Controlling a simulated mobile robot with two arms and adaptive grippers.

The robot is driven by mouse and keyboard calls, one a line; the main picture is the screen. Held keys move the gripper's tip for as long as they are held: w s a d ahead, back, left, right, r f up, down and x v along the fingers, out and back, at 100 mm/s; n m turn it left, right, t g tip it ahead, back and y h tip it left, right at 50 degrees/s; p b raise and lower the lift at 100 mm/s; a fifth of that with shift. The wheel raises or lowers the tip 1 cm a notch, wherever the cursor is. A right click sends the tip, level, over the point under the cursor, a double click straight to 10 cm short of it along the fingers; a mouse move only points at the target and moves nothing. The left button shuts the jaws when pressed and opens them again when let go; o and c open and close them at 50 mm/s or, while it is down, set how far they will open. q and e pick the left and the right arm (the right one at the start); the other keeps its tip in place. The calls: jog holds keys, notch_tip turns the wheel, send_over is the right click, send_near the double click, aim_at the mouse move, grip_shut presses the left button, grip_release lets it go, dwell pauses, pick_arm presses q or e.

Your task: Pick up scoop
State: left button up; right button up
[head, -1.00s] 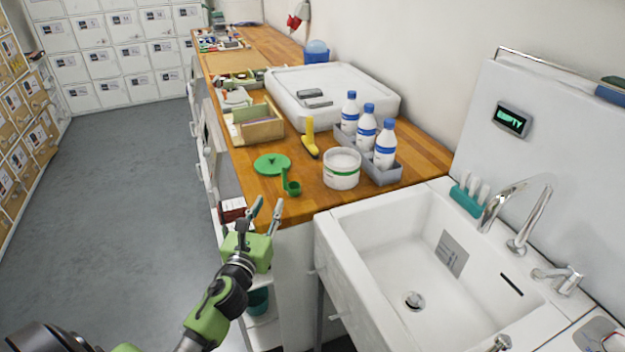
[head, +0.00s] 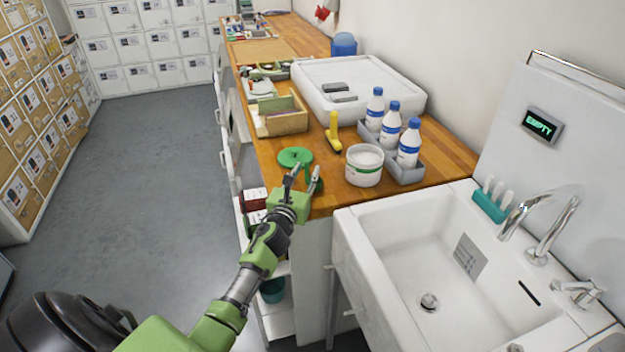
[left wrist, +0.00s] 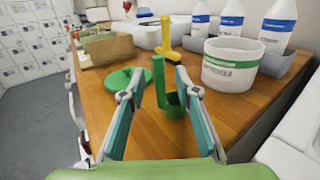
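The green scoop (left wrist: 160,84) stands on the wooden counter (left wrist: 215,112), handle up and its small cup at the base, near the front edge. In the head view it is mostly hidden by my left gripper (head: 304,173). My left gripper is open, its two fingers spread. In the left wrist view the scoop shows between and just beyond the fingers (left wrist: 154,84), with the cup close to the right finger; I cannot tell whether they touch. My right gripper is not in view.
A green round lid (head: 295,157) lies left of the scoop. A white tub (head: 364,167) stands to its right, with blue-capped bottles (head: 389,127) in a grey tray behind. A yellow tool (head: 333,133) and a wooden box (head: 287,123) are farther back. A sink (head: 430,255) adjoins the counter.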

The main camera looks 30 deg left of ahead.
pick_arm(q)
jog(key=shift+w+a+f, duration=0.1)
jog(key=shift+w+a, duration=0.1)
jog(key=shift+w, duration=0.45)
grip_shut()
